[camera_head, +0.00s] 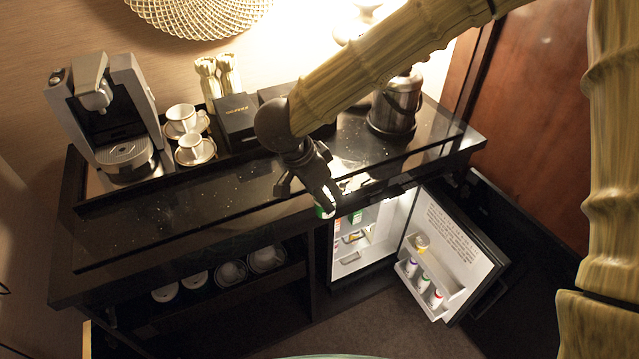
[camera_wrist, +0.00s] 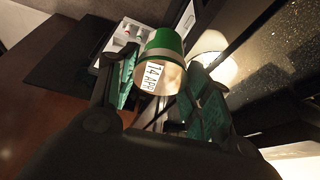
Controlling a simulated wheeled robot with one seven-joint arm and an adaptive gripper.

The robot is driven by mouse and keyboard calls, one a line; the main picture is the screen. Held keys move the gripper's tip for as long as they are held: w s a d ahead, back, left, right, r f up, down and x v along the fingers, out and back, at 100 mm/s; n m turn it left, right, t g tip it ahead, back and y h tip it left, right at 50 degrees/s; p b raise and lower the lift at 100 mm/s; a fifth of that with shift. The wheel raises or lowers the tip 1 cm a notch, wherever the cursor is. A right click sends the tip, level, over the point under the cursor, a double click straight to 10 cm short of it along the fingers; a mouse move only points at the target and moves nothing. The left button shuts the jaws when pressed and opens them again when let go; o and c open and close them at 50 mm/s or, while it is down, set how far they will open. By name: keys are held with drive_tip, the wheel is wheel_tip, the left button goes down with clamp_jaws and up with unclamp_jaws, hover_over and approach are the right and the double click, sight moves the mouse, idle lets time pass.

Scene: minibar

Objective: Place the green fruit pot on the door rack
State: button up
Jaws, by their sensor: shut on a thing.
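The green fruit pot (camera_wrist: 163,62) is between the fingers of my gripper (camera_wrist: 160,90) in the wrist view. It has a green end, a pale body and a label with dark print. In the head view my gripper (camera_head: 322,200) is shut on the pot (camera_head: 325,211), just in front of the counter's front edge and above the fridge opening. Most of the pot is hidden there by the gripper. The door rack (camera_head: 428,294) is on the inside of the open fridge door, to the lower right of my gripper. It holds several small bottles.
The open fridge (camera_head: 365,268) holds small items on its shelves. The counter (camera_head: 230,205) bears a coffee machine (camera_head: 104,115), cups (camera_head: 194,150) and a metal kettle (camera_head: 396,102). Dark floor lies right of the door.

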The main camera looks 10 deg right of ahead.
drive_tip(key=d+f+n+t+y, duration=0.1)
drive_tip(key=d+f+n+y, duration=0.1)
drive_tip(key=d+f+n, duration=0.3)
drive_tip(key=d+f+n+t+y, duration=0.1)
drive_tip(key=d+f+n, duration=0.4)
drive_tip(key=f, duration=0.9)
drive_tip(key=n+y, duration=0.1)
drive_tip(key=n, duration=0.1)
drive_tip(key=shift+w+d+n+t, duration=0.3)
drive_tip(key=shift+w+d, duration=0.1)
drive_tip(key=shift+s, duration=0.1)
